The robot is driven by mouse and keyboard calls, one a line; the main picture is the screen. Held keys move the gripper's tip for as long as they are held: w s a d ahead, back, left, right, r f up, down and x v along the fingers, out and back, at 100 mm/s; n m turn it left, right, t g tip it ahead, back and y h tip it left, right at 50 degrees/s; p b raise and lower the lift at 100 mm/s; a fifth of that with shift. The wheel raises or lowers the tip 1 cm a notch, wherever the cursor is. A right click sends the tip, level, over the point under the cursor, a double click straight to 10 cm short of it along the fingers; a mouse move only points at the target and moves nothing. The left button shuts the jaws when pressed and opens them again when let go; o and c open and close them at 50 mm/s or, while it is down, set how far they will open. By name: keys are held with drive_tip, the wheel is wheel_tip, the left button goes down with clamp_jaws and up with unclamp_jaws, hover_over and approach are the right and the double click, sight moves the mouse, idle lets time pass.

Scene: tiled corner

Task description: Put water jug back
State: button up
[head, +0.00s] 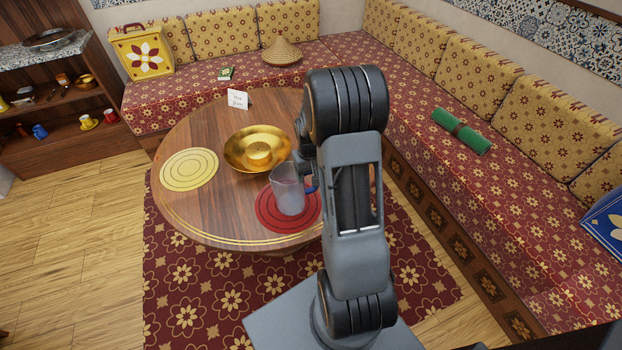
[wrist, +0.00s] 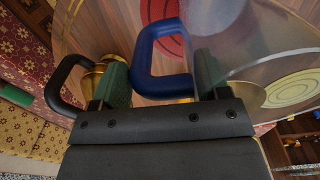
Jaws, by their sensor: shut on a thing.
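The water jug (head: 288,190), a frosted clear vessel with a blue handle, is over the red round mat (head: 268,218) on the round wooden table (head: 220,225). I cannot tell whether its base touches the mat. My gripper (head: 309,184) is at its right side, partly hidden by my arm. In the wrist view, the green-padded fingers of my gripper (wrist: 160,82) are shut on the blue handle (wrist: 143,55), with the clear jug body (wrist: 262,40) to the right.
A gold bowl (head: 240,150) stands close behind the jug. A yellow round mat (head: 189,169) lies at the table's left, and a small white card (head: 237,99) stands at the back. A patterned bench (head: 455,175) runs along the right.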

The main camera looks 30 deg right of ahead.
sight(311, 188)
drive_tip(key=shift+w+d+f, duration=0.1)
drive_tip(key=shift+w+f, duration=0.1)
drive_tip(key=shift+f, duration=0.05)
drive_tip(key=shift+w+d+f, duration=0.1)
drive_tip(key=shift+f, duration=1.55)
drive_tip(key=shift+f, duration=0.2)
drive_tip(key=o, duration=1.4)
drive_tip(key=shift+r, duration=0.15)
